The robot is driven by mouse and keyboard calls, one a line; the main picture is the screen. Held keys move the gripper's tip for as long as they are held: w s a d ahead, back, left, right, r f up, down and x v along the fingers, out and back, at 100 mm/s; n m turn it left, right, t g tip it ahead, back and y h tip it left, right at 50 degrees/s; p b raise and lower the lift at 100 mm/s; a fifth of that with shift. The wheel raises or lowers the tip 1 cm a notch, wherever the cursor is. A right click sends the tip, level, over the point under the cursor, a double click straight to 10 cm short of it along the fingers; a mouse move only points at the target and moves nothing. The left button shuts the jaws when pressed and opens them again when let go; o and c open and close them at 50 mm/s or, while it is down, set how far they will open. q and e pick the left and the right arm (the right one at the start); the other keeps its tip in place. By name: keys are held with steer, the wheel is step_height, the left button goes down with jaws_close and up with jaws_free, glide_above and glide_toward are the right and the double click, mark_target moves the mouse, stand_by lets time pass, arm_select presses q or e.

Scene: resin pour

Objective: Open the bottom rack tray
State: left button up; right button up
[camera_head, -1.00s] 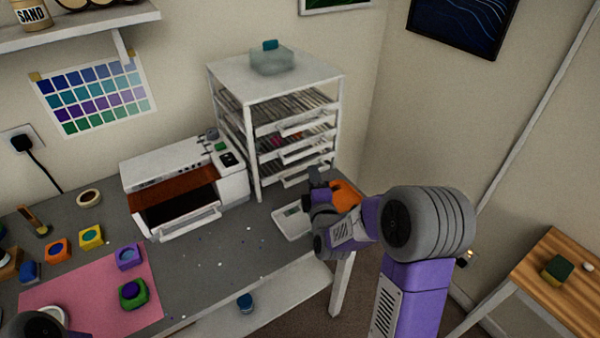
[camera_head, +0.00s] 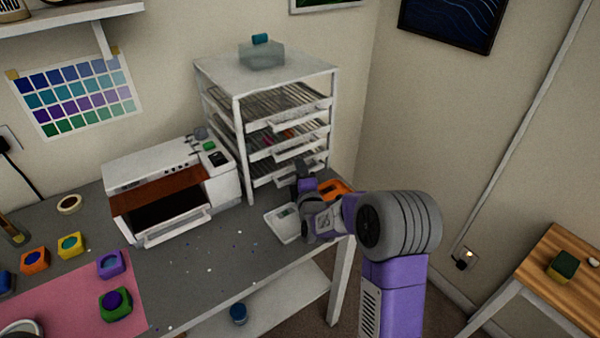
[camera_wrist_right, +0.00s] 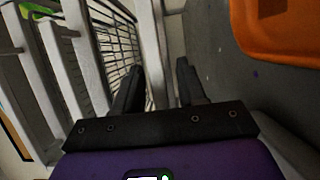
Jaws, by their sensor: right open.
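The white rack (camera_head: 239,140) stands at the back right of the grey table and holds several sliding wire trays. Its bottom tray (camera_head: 267,178) is low at the front, partly hidden by my right gripper (camera_head: 303,174). The tray appears to be in the rack. My right gripper is open and empty at the rack's lower front. In the right wrist view its two dark fingers (camera_wrist_right: 160,88) are apart, with a white bar of the rack (camera_wrist_right: 148,50) showing between and beyond them. I cannot tell whether they touch it. My left gripper is out of view.
A white printer-like machine (camera_head: 214,188) stands left of the rack. A shallow white tray (camera_head: 282,226) and an orange tray (camera_head: 333,187) lie by my right gripper near the table's right edge. A clear box (camera_head: 262,57) sits on the rack.

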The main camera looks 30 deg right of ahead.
steer(key=shift+w+d, duration=0.1)
steer(key=shift+w, duration=0.2)
jaws_close()
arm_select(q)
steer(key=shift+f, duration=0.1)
